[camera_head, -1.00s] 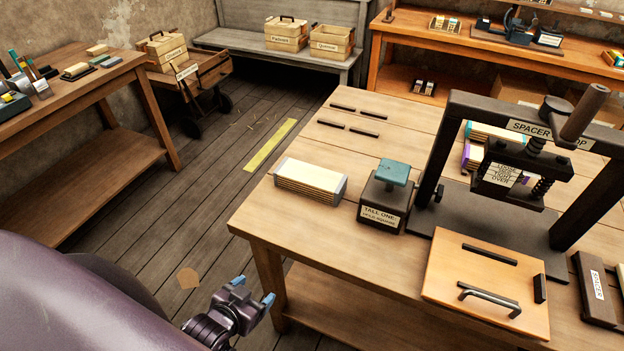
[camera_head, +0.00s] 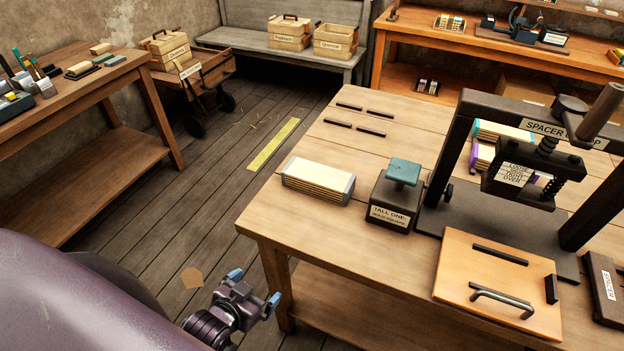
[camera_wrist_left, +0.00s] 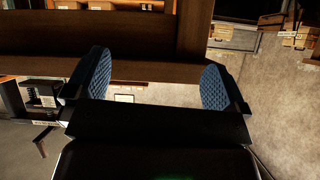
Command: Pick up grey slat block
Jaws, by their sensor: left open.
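The grey slat block (camera_head: 318,181) is a stack of pale slats with grey ends. It lies on the near left part of the wooden workbench (camera_head: 300,223). My left gripper (camera_head: 255,287) is open and empty, with blue pads on its fingers. In the head view it shows beside the bench's front left corner, below and in front of the block and apart from it. In the left wrist view the gripper (camera_wrist_left: 157,85) has nothing between its fingers. My right gripper is not in view.
A dark block with a teal top (camera_head: 402,175), labelled "TALL ONE", stands right of the slat block. Dark strips (camera_head: 370,132) lie behind the slat block.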

